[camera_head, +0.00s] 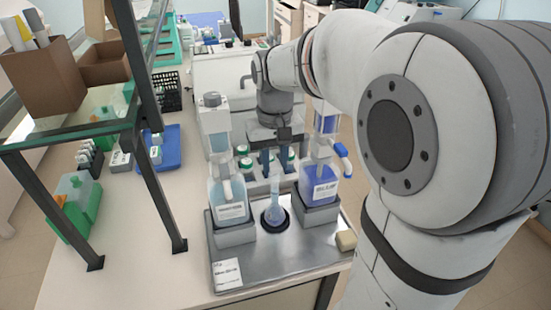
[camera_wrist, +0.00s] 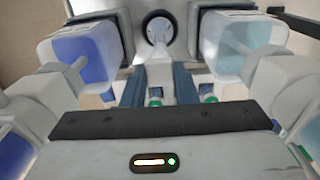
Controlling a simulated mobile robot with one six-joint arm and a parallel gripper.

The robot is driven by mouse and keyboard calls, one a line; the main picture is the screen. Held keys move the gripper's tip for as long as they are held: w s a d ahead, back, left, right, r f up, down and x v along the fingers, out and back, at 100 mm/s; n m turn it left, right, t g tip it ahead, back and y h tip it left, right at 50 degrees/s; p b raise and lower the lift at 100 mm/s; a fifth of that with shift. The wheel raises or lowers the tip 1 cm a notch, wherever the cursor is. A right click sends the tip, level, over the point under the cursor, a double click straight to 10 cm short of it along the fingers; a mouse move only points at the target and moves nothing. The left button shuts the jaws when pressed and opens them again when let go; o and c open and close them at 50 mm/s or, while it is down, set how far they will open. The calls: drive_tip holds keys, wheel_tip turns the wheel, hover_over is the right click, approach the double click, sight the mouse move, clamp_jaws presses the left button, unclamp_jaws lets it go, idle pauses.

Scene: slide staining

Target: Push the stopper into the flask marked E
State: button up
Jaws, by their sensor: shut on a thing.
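The round-bottomed flask (camera_head: 274,214) holds pale blue liquid and stands upright in a dark ring on the grey tray (camera_head: 268,262). No letter E can be read on it. My gripper (camera_head: 274,168) points down just above the flask's neck. Its two blue-grey fingers also show in the wrist view (camera_wrist: 158,88), closed on a small pale piece that I take for the stopper (camera_wrist: 159,72). The flask (camera_wrist: 158,27) is beyond it. The stopper is mostly hidden by the fingers, and I cannot tell whether it touches the flask's mouth.
A bottle of pale blue liquid (camera_head: 228,200) stands left of the flask and one of darker blue liquid (camera_head: 319,184) right, both with dispenser tops, close to my gripper. A tan block (camera_head: 346,240) lies at the tray's right edge. Green-capped jars (camera_head: 245,164) stand behind. A shelf stands left.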

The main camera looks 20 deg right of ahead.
idle(0.4)
drive_tip(key=o, duration=1.4)
drive_tip(key=shift+r+p, duration=2.5)
drive_tip(key=shift+r, duration=0.5)
clamp_jaws()
drive_tip(key=shift+f, duration=0.3)
